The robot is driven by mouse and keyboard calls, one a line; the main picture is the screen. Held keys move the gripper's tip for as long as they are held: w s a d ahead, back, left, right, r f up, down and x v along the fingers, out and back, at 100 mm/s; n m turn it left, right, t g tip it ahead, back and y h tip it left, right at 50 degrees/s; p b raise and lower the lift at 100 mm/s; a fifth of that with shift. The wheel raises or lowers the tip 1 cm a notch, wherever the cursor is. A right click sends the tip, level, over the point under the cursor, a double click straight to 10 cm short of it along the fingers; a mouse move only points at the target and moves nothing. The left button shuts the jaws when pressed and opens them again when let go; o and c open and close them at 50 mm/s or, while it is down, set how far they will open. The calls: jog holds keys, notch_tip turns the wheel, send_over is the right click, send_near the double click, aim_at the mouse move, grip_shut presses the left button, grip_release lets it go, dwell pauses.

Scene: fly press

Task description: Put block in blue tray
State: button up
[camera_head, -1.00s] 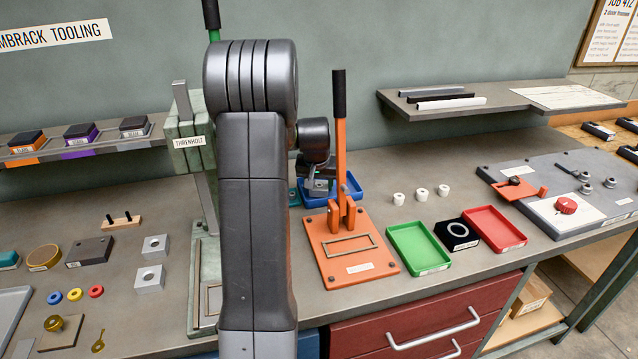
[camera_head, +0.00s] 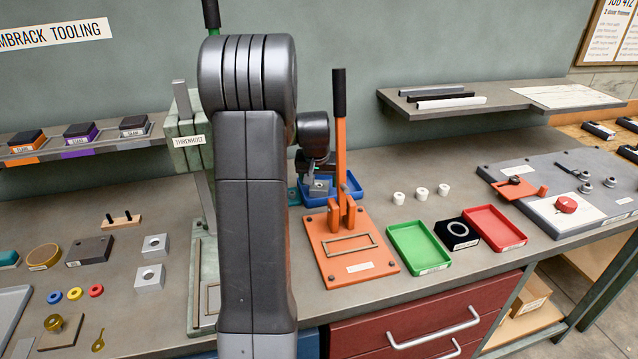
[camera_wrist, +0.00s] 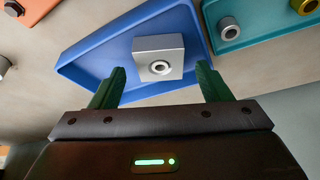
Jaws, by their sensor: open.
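A silver square block with a round hole (camera_wrist: 158,60) sits inside the blue tray (camera_wrist: 100,55) in the wrist view, on the tray floor as far as I can tell. My gripper (camera_wrist: 160,80) is open, with one green finger on either side of the block's near side and gaps between fingers and block. In the head view the block (camera_head: 319,189) shows in the left part of the blue tray (camera_head: 352,190), beneath my gripper (camera_head: 318,172). My arm hides part of the tray there.
A teal tray (camera_wrist: 255,25) with small metal pieces adjoins the blue tray. The orange lever press (camera_head: 346,240) stands just in front of it, its tall handle close to my wrist. White rings, a green tray (camera_head: 420,247) and a red tray (camera_head: 494,229) lie to the right.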

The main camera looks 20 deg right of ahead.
jog(key=v, duration=0.6)
jog(key=x, duration=0.7)
jog(key=shift+f, duration=0.15)
notch_tip(320, 180, up, 6)
jog(key=shift+w+f, duration=0.1)
jog(key=shift+f, duration=0.1)
jog(key=shift+f, duration=0.1)
